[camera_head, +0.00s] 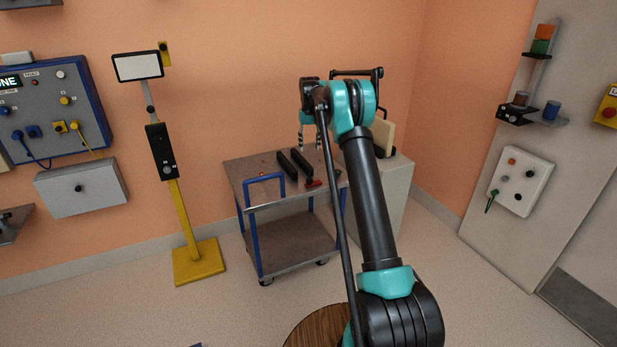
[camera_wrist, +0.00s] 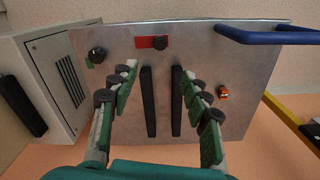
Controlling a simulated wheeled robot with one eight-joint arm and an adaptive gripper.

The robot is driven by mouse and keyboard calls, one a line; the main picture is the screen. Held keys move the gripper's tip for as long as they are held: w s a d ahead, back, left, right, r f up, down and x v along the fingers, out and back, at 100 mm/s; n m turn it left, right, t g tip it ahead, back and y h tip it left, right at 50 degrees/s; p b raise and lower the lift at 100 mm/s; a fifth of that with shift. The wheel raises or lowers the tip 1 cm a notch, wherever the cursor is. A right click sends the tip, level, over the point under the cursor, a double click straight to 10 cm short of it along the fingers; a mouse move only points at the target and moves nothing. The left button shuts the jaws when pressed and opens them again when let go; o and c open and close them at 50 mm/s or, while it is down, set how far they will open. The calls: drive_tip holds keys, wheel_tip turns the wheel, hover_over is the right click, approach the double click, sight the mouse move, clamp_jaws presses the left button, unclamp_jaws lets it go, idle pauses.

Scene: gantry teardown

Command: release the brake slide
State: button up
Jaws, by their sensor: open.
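The likely brake slide is a red strip with a black knob (camera_wrist: 158,43) near the top edge of the cart's metal top in the wrist view. A small red part (camera_head: 313,183) at the cart's front edge in the head view looks like the same piece. My gripper (camera_wrist: 154,72) is open and empty, its green-padded fingers spread above the cart top. In the head view my gripper (camera_head: 310,147) hangs over the back right of the cart (camera_head: 288,233). The red strip lies beyond the fingertips in the wrist view, apart from them.
Two black bars (camera_wrist: 148,105) lie parallel on the cart top between the fingers. A black knob (camera_wrist: 97,54) and an orange knob (camera_wrist: 222,92) sit to either side. A pale cabinet (camera_head: 395,185) stands close at right.

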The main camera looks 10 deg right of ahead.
sight(309, 179)
wheel_tip(309, 179, down, 17)
drive_tip(key=shift+f, duration=0.15)
idle(0.5)
clamp_jaws()
idle(0.3)
